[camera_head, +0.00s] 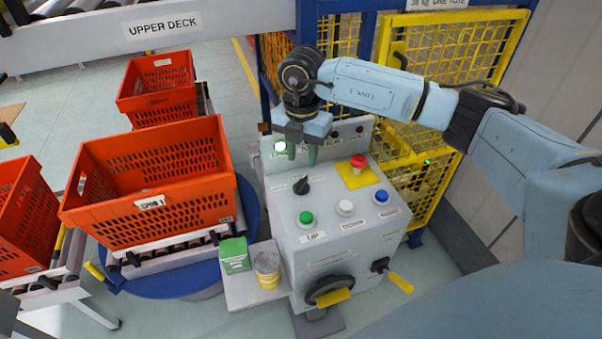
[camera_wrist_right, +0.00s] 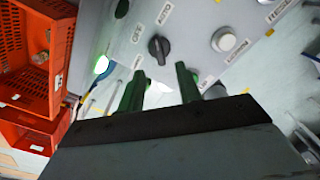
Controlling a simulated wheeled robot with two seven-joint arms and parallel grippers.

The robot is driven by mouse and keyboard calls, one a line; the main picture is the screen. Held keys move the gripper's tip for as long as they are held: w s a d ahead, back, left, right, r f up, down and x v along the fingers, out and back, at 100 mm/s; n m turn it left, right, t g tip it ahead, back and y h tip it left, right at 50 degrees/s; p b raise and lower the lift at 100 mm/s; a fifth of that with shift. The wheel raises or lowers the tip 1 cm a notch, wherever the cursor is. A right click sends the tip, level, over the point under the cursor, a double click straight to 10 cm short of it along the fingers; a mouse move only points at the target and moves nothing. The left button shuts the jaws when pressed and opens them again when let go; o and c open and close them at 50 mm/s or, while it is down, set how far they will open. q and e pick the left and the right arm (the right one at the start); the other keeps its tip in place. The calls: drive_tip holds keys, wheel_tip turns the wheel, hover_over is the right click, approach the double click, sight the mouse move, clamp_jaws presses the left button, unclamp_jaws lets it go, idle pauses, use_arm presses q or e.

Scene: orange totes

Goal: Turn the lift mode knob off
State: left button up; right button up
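The black knob (camera_head: 301,185) sits at the upper left of the grey control box's (camera_head: 338,241) sloped top. In the right wrist view the knob (camera_wrist_right: 159,48) lies just beyond my fingertips, a little left of the middle between them. My right gripper (camera_head: 302,156) hangs above the back of the panel, behind the knob in the head view. In the right wrist view its two green fingers (camera_wrist_right: 160,82) stand apart with nothing between them. The knob is not touched. My left gripper is not in view.
On the panel are a green button (camera_head: 305,218), a white button (camera_head: 345,208), a blue button (camera_head: 381,196) and a red emergency stop (camera_head: 358,162). A handwheel (camera_head: 328,290) is on the front. Orange totes (camera_head: 150,190) stand left; yellow fencing (camera_head: 440,60) stands behind.

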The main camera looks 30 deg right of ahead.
sight(301, 180)
wheel_tip(301, 180, down, 8)
drive_tip(key=shift+r+p, duration=0.25)
drive_tip(key=shift+p, duration=0.1)
clamp_jaws()
